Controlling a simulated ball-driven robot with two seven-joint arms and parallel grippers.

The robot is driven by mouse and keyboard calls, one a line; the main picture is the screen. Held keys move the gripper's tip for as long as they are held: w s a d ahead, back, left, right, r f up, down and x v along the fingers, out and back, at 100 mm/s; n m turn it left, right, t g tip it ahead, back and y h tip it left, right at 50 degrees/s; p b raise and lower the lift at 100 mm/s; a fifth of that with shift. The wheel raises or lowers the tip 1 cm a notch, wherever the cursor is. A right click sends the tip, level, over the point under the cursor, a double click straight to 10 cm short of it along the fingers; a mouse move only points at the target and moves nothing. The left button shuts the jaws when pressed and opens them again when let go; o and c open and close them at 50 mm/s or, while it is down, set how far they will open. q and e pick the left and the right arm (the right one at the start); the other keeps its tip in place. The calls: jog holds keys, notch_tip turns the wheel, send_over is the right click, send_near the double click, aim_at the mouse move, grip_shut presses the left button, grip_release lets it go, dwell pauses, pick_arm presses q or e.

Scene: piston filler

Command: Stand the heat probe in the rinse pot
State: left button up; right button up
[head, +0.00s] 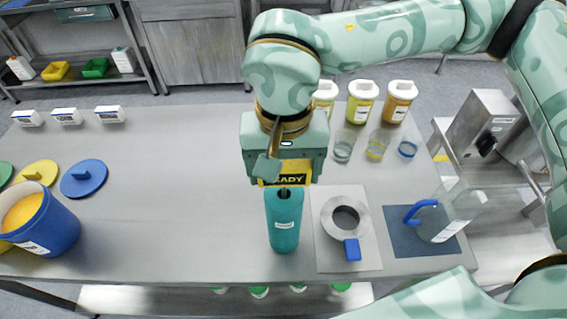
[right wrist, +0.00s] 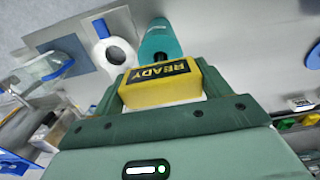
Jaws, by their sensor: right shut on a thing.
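The heat probe (head: 284,181) shows as a yellow block marked READY, also seen in the right wrist view (right wrist: 160,85). My right gripper (head: 283,168) is shut on it, directly above the rinse pot. The rinse pot (head: 285,228) is a tall teal cylinder with a white label, standing upright on the table; it also shows in the right wrist view (right wrist: 160,42). The probe's lower end is mostly hidden, and I cannot tell how far it reaches into the pot's dark opening. My left gripper is not in view.
Right of the pot, a grey ring (head: 334,211) with a blue tab lies on a pale board. A clear jug (head: 452,212) with a blue handle stands on a dark mat. Several jars and glasses stand behind. A blue tub (head: 55,228) and lids are left; the table's middle-left is clear.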

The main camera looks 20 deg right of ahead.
jog(key=shift+f+b, duration=1.4)
jog(key=shift+f, duration=0.4)
jog(key=o, duration=1)
jog(key=shift+o, duration=0.2)
jog(key=shift+r, duration=0.1)
notch_tip(320, 180, up, 16)
jog(key=p, duration=0.2)
jog(key=shift+r+p, duration=0.15)
jog(key=shift+p, duration=0.15)
